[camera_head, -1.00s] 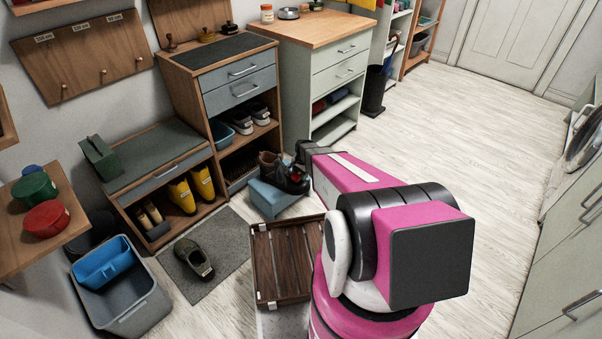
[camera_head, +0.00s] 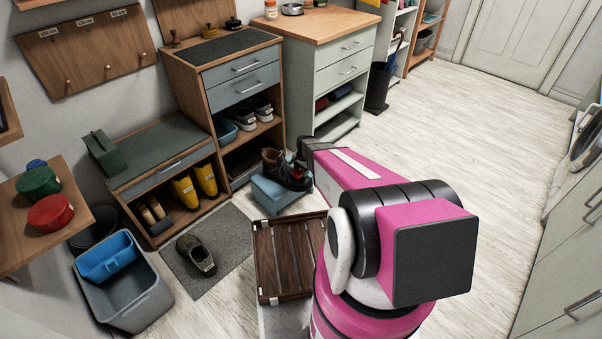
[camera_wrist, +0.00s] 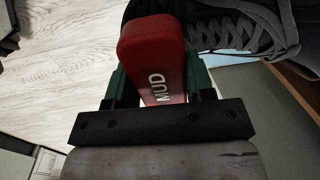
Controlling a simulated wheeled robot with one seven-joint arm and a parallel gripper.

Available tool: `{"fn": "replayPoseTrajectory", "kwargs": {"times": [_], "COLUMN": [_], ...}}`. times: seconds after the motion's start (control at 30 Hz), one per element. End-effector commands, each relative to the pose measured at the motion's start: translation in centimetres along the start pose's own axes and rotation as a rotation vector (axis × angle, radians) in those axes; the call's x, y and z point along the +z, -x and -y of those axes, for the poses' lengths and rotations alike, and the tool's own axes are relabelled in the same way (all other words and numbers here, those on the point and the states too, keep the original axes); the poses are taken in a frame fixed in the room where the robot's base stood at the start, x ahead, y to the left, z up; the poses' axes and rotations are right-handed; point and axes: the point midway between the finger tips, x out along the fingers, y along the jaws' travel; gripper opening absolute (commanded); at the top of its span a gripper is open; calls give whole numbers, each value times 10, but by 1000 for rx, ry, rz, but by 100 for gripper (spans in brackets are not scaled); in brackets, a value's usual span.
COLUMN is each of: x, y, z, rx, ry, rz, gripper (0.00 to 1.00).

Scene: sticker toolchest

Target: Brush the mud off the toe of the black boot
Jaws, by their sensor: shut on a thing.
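The black boot (camera_head: 292,174) stands on a blue stool in the head view. In the wrist view the boot (camera_wrist: 236,26) shows its grey laces at the top, close beyond my gripper.
The blue stool (camera_head: 268,194) stands before an open shoe shelf (camera_head: 250,135). A slatted wooden crate (camera_head: 262,262) is nearer me. A grey mat (camera_head: 232,232) holds one shoe (camera_head: 196,255). A grey bin (camera_head: 135,300) stands at left. The floor at right is clear.

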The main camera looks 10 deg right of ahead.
Motion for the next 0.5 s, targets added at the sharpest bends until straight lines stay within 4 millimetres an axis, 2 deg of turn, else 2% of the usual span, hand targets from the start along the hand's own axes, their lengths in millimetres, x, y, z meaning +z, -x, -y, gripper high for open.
{"fn": "replayPoseTrajectory", "kwargs": {"times": [0.5], "x": [0], "y": [46], "z": [0], "rx": [0], "ry": [0], "rz": [-1], "gripper": [26]}}
